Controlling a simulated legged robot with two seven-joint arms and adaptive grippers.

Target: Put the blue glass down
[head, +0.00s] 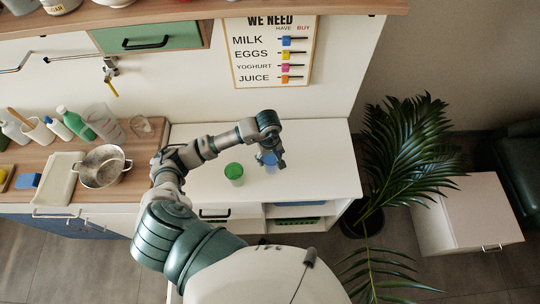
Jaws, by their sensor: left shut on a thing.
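The blue glass (270,166) is at my left gripper (270,158), over the white counter (320,180). My left gripper reaches in from the left and is shut on the glass, covering part of it. The glass looks upright. I cannot tell from this view whether its base touches the counter. A green glass (234,174) stands on the counter to the left of the blue one, apart from it. My right gripper is not in view.
A wooden worktop with a metal pot (101,168), bottles and a clear jug (103,121) lies to the left. The counter's right part is clear. A potted palm (415,155) stands beyond its right edge. A shopping board (272,52) hangs behind.

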